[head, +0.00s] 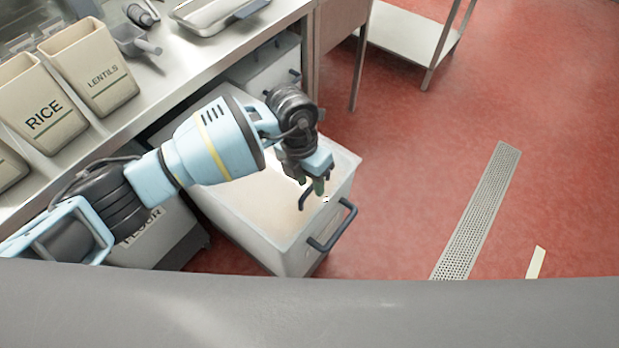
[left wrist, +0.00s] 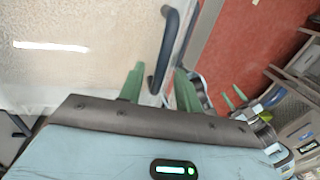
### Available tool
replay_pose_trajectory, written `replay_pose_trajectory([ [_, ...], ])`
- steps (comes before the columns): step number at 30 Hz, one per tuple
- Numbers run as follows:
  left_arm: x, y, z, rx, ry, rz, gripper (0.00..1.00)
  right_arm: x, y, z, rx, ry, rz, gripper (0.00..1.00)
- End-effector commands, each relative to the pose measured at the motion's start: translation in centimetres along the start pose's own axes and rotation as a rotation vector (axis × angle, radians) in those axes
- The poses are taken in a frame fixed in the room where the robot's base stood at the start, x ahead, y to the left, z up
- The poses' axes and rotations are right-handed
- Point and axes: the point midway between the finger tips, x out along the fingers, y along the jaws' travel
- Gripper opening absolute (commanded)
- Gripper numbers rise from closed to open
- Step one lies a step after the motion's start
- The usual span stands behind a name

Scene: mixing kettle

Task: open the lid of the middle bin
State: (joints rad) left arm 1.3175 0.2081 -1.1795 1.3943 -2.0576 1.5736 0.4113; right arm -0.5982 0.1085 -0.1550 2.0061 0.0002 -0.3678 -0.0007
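The middle bin (head: 240,228) is a white bin pulled out from under the counter. Its lid (head: 262,205) looks clear and lies flat, with beige contents showing below and a glare streak in the left wrist view. A dark curved lid handle (head: 303,198) is near the front edge; it also shows in the left wrist view (left wrist: 171,42). My left gripper (head: 313,187) is open above the handle, its green fingers apart with the handle's near end between them in the wrist picture. Contact is unclear. My right gripper (left wrist: 234,96) shows small in the left wrist view, fingers apart and empty.
A dark pull handle (head: 334,229) sticks out from the bin's front. A flour bin (head: 165,240) and another bin (head: 265,72) flank it under the counter (head: 185,75). RICE (head: 40,105) and LENTILS (head: 90,68) containers stand on top. Red floor on the right is clear.

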Motion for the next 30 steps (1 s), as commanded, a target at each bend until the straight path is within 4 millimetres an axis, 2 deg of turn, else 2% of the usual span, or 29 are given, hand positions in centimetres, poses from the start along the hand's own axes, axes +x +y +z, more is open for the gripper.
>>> replay_pose_trajectory([
  [1,0.0,0.0,0.0,0.0,0.0,0.0,0.34,0.0,0.0,0.0,0.0,0.001,0.0,0.36],
  [9,0.0,0.0,0.0,0.0,0.0,0.0,0.0,0.1,0.0,-0.2,0.0,0.004,0.0,0.36],
  [20,-0.1,0.4,0.0,-0.001,0.0,0.001,0.0,0.2,0.1,-0.3,-0.001,0.006,0.001,0.36],
  [26,-0.6,3.2,0.0,-0.005,-0.001,0.002,0.0,0.3,0.0,0.2,0.0,-0.001,0.0,0.36],
  [30,-1.3,6.8,0.0,-0.007,-0.001,0.002,0.0,0.6,0.0,0.8,0.002,-0.011,-0.001,0.36],
])
